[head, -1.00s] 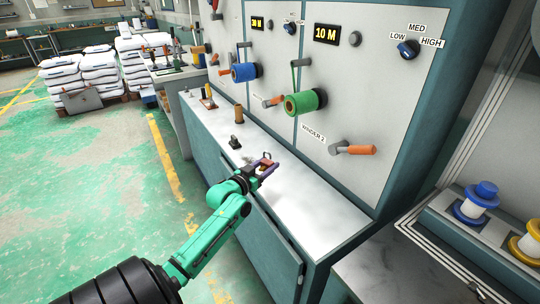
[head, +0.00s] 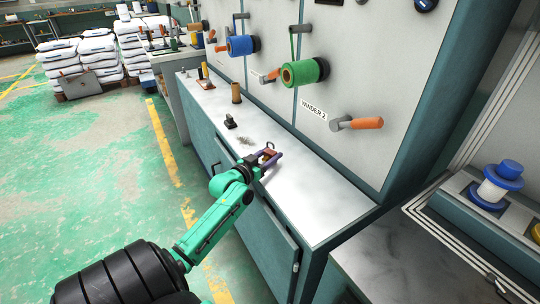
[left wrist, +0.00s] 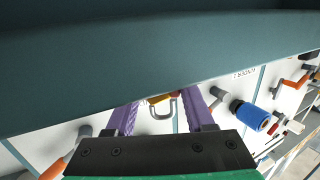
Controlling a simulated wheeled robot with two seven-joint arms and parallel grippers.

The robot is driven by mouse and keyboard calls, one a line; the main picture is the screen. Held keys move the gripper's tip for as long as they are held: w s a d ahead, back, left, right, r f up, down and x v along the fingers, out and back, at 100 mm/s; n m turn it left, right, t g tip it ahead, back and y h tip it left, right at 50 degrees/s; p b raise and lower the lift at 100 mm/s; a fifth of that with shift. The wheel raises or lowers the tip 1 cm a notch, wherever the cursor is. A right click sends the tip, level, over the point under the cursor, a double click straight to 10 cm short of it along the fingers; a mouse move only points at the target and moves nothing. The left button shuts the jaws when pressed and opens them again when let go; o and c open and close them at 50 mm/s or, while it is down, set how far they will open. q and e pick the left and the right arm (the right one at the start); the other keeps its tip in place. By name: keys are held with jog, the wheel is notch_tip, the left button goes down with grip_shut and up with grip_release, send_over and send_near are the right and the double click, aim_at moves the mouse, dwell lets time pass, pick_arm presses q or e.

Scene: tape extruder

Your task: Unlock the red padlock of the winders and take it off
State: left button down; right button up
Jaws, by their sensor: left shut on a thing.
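My left gripper (head: 271,158) has purple fingers and is shut on a small reddish padlock (head: 267,154) over the front part of the winder counter. The padlock's grey shackle points up, away from the fingers. In the left wrist view the shackle (left wrist: 166,108) and a bit of orange-yellow show between the fingertips, with a teal surface hiding the upper part. I cannot tell whether the shackle is open. My right gripper is not in view.
The pale counter (head: 325,205) is clear to the right. The winder panel carries a green spool (head: 304,72), a blue spool (head: 240,45) and an orange-handled crank (head: 358,123).

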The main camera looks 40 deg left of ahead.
pick_arm(q)
jog(key=shift+c, duration=1)
grip_release()
jog(key=s, duration=0.6)
jog(key=s+d+p, duration=0.1)
jog(key=s, duration=0.1)
jog(key=shift+s+r, duration=0.35)
jog(key=shift+s, duration=0.05)
jog(key=s, duration=0.5)
jog(key=shift+s+d+r, duration=0.3)
jog(key=shift+d+r, duration=0.05)
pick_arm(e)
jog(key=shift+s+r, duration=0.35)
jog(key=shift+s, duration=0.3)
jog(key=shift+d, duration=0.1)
